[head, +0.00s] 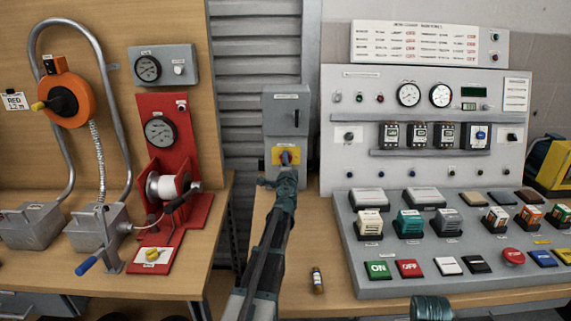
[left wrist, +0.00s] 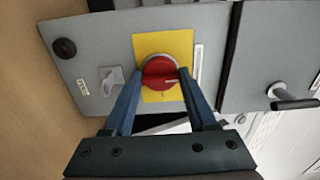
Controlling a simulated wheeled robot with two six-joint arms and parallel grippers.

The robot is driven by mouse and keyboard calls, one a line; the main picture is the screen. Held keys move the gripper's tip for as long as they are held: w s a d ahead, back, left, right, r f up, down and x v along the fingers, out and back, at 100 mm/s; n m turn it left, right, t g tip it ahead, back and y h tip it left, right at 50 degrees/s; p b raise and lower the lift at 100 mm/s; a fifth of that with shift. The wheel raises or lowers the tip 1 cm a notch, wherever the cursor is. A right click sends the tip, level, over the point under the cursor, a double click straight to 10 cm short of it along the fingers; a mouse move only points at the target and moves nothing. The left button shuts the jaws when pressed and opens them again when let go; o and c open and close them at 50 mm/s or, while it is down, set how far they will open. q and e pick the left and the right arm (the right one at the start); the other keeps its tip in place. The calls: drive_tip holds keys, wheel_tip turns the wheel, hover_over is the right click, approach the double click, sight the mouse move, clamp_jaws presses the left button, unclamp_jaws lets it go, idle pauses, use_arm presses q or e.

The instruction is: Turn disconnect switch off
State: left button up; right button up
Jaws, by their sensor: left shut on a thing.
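The disconnect switch is a red rotary knob (left wrist: 158,70) on a yellow plate (left wrist: 180,45), mounted on a grey box (head: 284,108) at the back of the table. In the head view the yellow plate (head: 276,158) is partly visible above my left gripper (head: 286,168). In the left wrist view the two blue fingers of my left gripper (left wrist: 160,82) are on either side of the knob, shut on it. A pale mark on the knob points to the right in that view.
A small bottle (head: 317,280) stands on the table right of my left arm. A large control panel (head: 425,120) with a sloped button console (head: 450,262) fills the right side. A red gauge stand (head: 165,135) is on the left bench. Bare table lies around the bottle.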

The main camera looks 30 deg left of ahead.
idle(0.3)
use_arm(q)
drive_tip(key=o, duration=1.4)
drive_tip(key=shift+c, duration=0.2)
drive_tip(key=shift+s, duration=0.1)
drive_tip(key=v, duration=1.3)
drive_tip(key=shift+s, duration=0.3)
drive_tip(key=shift+d, duration=0.15)
